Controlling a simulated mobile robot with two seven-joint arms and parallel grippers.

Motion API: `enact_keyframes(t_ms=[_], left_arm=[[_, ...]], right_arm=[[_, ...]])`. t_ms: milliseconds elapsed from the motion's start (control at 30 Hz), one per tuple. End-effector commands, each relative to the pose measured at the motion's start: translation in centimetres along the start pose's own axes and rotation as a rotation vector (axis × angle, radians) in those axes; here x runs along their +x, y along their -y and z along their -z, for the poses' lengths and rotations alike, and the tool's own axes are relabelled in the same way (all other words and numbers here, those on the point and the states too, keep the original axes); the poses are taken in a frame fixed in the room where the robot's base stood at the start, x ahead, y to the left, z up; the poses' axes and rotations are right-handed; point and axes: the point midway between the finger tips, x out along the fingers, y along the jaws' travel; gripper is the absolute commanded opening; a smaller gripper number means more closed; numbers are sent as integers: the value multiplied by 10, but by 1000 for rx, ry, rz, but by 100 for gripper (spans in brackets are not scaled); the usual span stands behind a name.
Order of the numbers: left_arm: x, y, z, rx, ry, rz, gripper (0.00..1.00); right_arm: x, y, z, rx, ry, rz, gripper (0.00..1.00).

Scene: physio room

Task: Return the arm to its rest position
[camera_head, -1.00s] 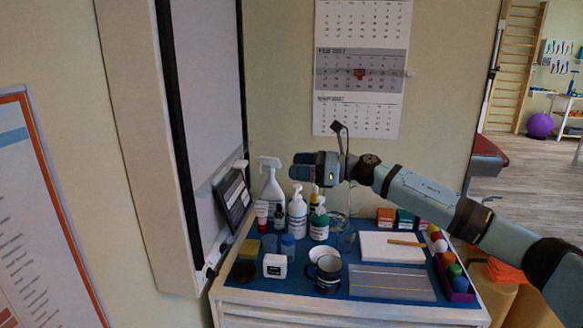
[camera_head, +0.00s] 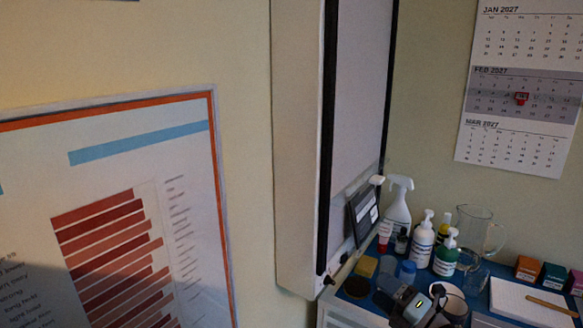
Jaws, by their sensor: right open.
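My right gripper (camera_head: 412,306) is at the bottom edge of the head view, grey and dark with a small yellow mark. It shows in front of the cart top, over the area of the mugs and small containers. It is open, and I see nothing held in it. The rest of my right arm is almost wholly out of the picture below. My left gripper is not in view.
A tablet (camera_head: 362,213) leans by the wall cabinet.

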Motion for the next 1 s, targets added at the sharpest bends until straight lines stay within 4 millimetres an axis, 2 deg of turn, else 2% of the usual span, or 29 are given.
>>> enact_keyframes(t_ms=[33, 167, 300, 500, 700, 867, 900, 1000], left_arm=[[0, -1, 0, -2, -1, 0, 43], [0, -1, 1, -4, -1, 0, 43], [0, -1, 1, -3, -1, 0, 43], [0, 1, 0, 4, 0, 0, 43], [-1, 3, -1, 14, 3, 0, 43], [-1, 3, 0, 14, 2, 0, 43], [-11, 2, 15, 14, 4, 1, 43], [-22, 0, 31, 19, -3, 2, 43]], right_arm=[[-12, 17, 25, 155, 45, 27, 68], [-46, 53, 73, 538, 181, 102, 68], [-93, 87, 123, 939, 355, 187, 68], [-162, 118, 183, 1394, 604, 285, 68], [-216, 131, 227, 1692, 810, 344, 68], [-256, 135, 258, 1884, 972, 378, 68], [-248, 117, 249, 1865, 955, 372, 68], [-246, 101, 244, 1853, 950, 373, 68]])
